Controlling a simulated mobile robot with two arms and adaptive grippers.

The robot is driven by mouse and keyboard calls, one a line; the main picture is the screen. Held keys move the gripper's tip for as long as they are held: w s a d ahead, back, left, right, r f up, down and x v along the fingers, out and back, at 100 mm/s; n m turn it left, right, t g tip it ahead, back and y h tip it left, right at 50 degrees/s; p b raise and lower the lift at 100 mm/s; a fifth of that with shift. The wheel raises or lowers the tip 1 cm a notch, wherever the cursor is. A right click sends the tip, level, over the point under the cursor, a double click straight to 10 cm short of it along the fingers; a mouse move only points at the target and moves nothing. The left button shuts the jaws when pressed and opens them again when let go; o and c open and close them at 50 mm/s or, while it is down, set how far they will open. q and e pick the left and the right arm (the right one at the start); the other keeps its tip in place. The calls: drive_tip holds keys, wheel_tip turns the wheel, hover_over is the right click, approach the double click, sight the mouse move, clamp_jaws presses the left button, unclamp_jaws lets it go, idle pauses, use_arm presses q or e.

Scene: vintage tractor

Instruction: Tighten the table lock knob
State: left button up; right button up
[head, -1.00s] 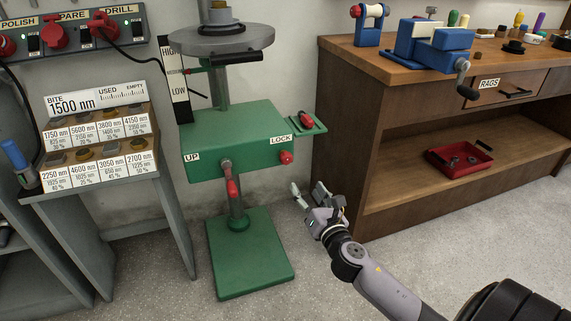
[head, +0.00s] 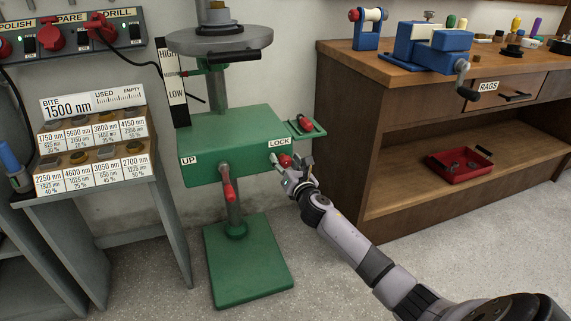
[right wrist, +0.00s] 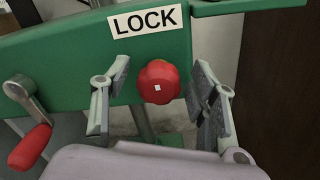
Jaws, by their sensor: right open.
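The table lock knob (head: 285,160) is red and lobed, on the front of the green drill press base (head: 235,140) under the LOCK label. In the right wrist view the knob (right wrist: 158,82) has a small white mark and sits between the two open fingers. My right gripper (head: 290,162) is open, with one finger on each side of the knob and a visible gap to each. In the right wrist view the gripper (right wrist: 158,100) faces the knob nearly straight on. My left gripper is not in view.
A red-handled crank (head: 228,188) hangs at the front left of the green base. A small green shelf with a red item (head: 305,124) juts out at its right. A wooden workbench (head: 345,150) stands close to the right of my arm. Open floor lies in front.

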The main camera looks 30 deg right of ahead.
drive_tip(key=shift+w, duration=0.15)
drive_tip(key=c, duration=1.2)
drive_tip(key=shift+m, duration=0.3)
